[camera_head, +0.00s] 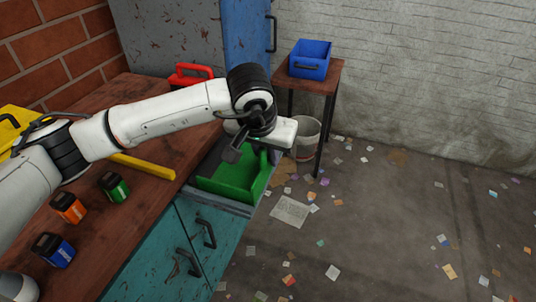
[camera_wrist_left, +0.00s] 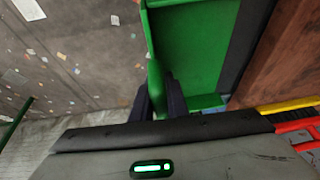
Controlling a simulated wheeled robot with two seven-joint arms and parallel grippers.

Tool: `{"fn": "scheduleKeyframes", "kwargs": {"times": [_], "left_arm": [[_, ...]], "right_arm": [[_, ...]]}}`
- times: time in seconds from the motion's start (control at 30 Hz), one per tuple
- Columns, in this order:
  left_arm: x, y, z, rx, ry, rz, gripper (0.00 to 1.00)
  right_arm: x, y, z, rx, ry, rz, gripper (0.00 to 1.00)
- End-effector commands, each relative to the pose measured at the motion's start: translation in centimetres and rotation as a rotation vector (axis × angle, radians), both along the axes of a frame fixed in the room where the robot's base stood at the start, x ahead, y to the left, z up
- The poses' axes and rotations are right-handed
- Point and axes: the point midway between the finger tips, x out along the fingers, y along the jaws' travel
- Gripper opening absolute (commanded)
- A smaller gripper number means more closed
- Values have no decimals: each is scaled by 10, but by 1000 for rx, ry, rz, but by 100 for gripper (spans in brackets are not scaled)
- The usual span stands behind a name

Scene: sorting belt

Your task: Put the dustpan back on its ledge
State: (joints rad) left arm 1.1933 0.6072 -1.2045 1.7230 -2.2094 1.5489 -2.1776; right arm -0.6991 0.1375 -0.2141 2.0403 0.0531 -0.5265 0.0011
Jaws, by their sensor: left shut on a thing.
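A green, tray-like thing (camera_head: 232,178) with raised walls sits in or over a grey-rimmed opening (camera_head: 222,206) at the end of the wooden bench. I cannot tell for sure whether it is the dustpan. My left gripper (camera_head: 238,150) is over its far side, pointing down, partly hidden by my wrist. In the left wrist view the gripper (camera_wrist_left: 157,100) is shut on a wall of the green thing (camera_wrist_left: 195,45), with one dark finger on each side. The ledge cannot be made out for certain. My right gripper is not in view.
A blue bin (camera_head: 310,60) stands on a small side table (camera_head: 333,76), with a pale bucket (camera_head: 304,140) beneath. Scraps litter the floor.

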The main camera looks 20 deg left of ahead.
Motion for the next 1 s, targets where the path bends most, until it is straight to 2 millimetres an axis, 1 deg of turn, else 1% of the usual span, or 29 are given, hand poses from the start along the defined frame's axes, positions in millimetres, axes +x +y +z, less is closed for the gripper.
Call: {"fn": "scheduleKeyframes", "kwargs": {"times": [0.07, 0.1, 0.17, 0.2, 0.43, 0.57, 0.67, 1.0], "left_arm": [[0, 0, -3, 0, -1, 0, 0], [0, 0, -2, 0, 0, 0, 21], [0, 0, -2, 0, 0, 0, 31], [0, 0, -2, 0, 0, 0, 33], [0, 0, -1, 0, 0, 0, 33], [-1, 0, 4, 0, -1, 0, 33], [-5, -1, 18, -2, -5, -1, 33], [-34, -1, 84, -1, -6, -1, 33]], "right_arm": [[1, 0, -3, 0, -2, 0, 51], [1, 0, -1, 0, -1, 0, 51], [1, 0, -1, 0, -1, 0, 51], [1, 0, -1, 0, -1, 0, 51], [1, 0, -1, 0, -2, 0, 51], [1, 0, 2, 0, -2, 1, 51], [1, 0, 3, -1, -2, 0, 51], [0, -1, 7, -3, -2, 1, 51]]}}
